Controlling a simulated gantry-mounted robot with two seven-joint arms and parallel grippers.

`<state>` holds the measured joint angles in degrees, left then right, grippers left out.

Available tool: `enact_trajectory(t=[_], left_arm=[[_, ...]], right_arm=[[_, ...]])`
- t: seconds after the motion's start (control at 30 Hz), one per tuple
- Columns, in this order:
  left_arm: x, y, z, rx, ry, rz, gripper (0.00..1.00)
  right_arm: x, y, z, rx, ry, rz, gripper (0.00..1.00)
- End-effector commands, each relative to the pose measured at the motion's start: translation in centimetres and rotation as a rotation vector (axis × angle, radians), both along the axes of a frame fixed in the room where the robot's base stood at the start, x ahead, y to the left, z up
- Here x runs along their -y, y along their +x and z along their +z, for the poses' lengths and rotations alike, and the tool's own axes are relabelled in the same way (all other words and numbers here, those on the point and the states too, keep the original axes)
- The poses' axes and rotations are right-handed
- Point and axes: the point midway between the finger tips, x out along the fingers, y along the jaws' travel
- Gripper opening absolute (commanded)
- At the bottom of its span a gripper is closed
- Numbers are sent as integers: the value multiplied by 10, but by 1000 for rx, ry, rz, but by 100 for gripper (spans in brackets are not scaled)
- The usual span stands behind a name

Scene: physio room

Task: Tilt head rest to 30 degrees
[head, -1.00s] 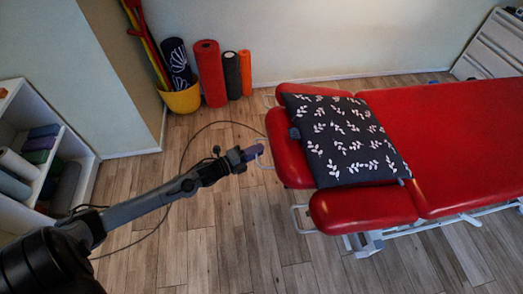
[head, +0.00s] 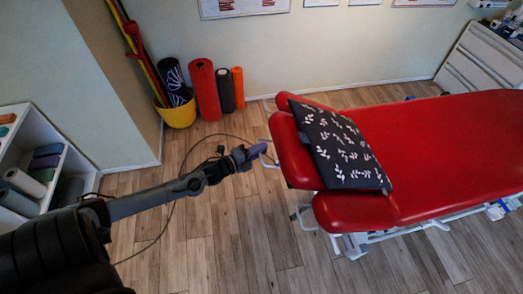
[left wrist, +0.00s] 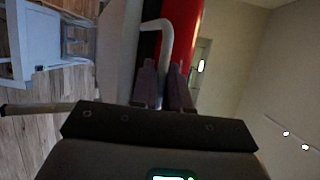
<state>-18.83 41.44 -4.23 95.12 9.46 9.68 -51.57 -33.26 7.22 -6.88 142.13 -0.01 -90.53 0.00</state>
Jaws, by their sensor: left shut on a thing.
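The red head rest (head: 290,156) is at the left end of the red treatment table (head: 450,150) in the head view. It appears to slope, its outer end higher than the flat side cushions; I cannot read the exact angle. A dark pillow with white leaves (head: 345,145) lies on it. A pale bent handle (head: 265,165) sticks out from its outer end. My left gripper (head: 258,151) is shut on this handle. In the left wrist view the handle (left wrist: 155,25) runs down between the purple fingers (left wrist: 164,88). My right gripper is not in view.
A red side cushion (head: 355,211) flanks the head rest at the front. Foam rollers (head: 204,90) and a yellow bucket (head: 178,115) stand by the back wall. A white shelf (head: 35,160) is at the left. A wooden floor (head: 225,235) lies open in front.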

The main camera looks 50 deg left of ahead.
Motion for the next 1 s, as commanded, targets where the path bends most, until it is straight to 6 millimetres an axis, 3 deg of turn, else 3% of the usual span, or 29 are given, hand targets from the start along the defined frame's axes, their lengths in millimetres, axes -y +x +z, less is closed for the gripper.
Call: enact_trajectory(t=[0.13, 0.17, 0.3, 0.67, 1.0], left_arm=[[1, 0, 0, 2, 0, -1, 0], [1, 0, 0, 2, 0, -1, 18], [0, 0, 0, 1, 0, -1, 36], [0, -3, -1, -1, 1, 0, 36], [-4, -43, 0, -5, 2, 0, 36]], right_arm=[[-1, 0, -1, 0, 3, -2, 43], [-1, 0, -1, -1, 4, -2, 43], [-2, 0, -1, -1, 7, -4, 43], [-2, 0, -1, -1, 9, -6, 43], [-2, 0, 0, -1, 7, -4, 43]])
